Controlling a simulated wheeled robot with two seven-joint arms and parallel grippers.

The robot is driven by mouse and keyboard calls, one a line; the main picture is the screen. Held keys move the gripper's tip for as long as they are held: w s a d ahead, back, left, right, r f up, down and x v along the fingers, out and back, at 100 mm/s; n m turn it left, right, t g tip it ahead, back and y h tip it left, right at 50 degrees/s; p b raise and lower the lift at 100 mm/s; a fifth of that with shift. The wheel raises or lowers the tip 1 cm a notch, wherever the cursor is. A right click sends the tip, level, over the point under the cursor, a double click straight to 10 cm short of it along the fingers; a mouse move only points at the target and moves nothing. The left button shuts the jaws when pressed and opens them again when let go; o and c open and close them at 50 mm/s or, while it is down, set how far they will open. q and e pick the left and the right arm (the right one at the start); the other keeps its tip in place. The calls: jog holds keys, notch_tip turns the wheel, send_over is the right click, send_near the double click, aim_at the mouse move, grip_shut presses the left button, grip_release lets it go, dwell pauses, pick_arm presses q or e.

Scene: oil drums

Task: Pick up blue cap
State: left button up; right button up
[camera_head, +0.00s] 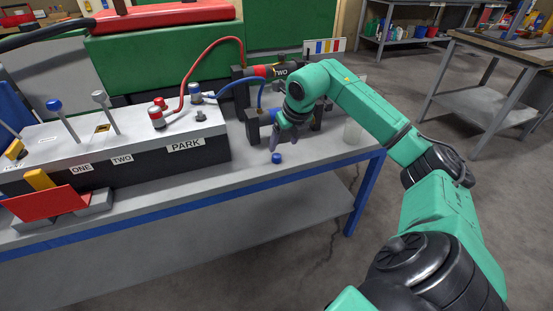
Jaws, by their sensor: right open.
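A small blue cap (277,158) lies on the grey workbench (250,180) near its front edge, right of the PARK box. My right gripper (282,146) points down just above and behind the cap; its jaws are small in this view. It is open, with nothing visible between its fingers. I cannot tell whether a fingertip touches the cap. My left gripper is not in view.
The black PARK box (120,160) with levers and red and blue hose fittings fills the bench's left side. Hose connectors labelled TWO (280,71) stand behind my right gripper.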

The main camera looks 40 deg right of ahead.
aim_at(277, 155)
jog(key=x, duration=0.7)
jog(key=shift+w+a, duration=0.2)
jog(key=shift+a, duration=0.1)
grip_shut()
jog(key=shift+s, duration=0.1)
jog(key=shift+r, duration=0.15)
